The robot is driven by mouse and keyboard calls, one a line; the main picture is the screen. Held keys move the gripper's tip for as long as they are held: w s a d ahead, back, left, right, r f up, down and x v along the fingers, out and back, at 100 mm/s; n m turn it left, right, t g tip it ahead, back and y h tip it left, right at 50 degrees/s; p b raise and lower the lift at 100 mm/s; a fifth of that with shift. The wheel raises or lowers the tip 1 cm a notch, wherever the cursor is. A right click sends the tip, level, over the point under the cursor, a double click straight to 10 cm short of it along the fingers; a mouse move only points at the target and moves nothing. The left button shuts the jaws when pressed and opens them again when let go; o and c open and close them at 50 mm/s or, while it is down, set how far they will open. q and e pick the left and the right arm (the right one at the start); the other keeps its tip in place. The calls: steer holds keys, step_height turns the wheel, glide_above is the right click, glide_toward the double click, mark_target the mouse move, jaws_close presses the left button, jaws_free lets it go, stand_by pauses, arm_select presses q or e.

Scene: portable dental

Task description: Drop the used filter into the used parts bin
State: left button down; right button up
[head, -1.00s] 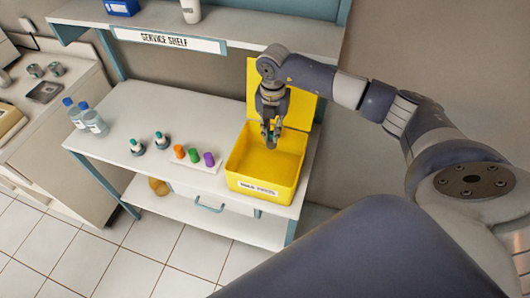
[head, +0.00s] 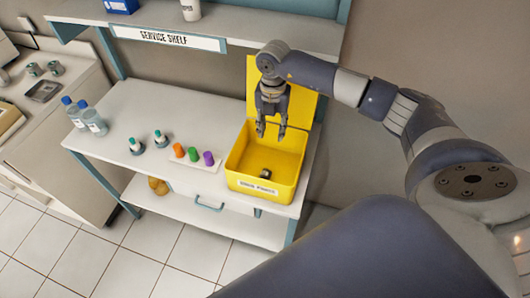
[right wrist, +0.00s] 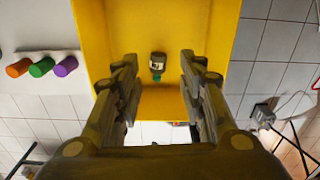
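The used filter (head: 264,171) is a small dark piece lying inside the yellow used parts bin (head: 262,188), on its floor. In the right wrist view the filter (right wrist: 158,66) shows a dark body, a pale label and a teal end, and lies between and beyond my fingers. The bin (right wrist: 92,50) has its lid raised at the back and a label on its front. My right gripper (head: 271,133) is open and empty above the bin, apart from the filter. My left gripper is not in view.
Orange, green and purple caps (head: 194,155) stand on a white strip left of the bin. Two small teal-topped pieces (head: 148,142) and two blue-capped bottles (head: 85,117) stand farther left on the white bench (head: 165,103). The service shelf (head: 230,30) overhangs behind.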

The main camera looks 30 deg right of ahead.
step_height(320, 180, up, 11)
steer(key=shift+f, duration=0.2)
stand_by(0.4)
